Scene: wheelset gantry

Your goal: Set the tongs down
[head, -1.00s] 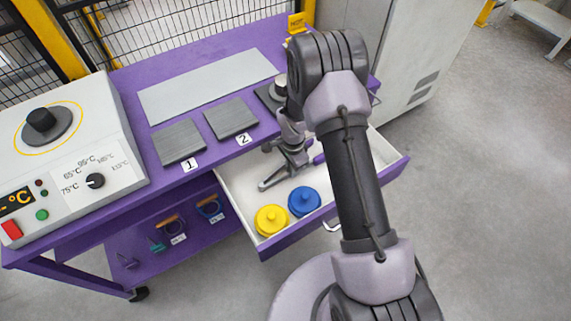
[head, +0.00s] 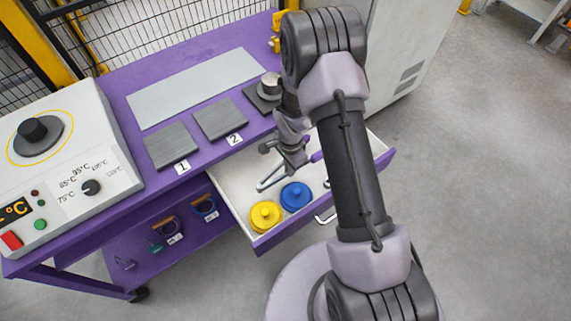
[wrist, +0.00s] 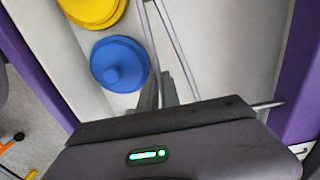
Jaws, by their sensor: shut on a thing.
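My gripper (head: 292,160) is over the open drawer, shut on the tongs (head: 270,180). The tongs are thin grey metal, with two legs forming a narrow V that points left in the head view. In the wrist view the tongs' legs (wrist: 172,40) run up from between the dark fingers (wrist: 160,92), beside the blue lidded piece. A purple bit beside my gripper in the head view may be their handle. My gripper body hides the rest of the tongs. I cannot tell whether they touch the drawer floor.
The white-floored drawer (head: 233,180) holds a yellow knobbed piece (head: 265,215) and a blue one (head: 295,196), also in the wrist view (wrist: 118,65). Above is the purple bench with plates 1 (head: 171,146) and 2 (head: 220,119) and a heater box (head: 60,170).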

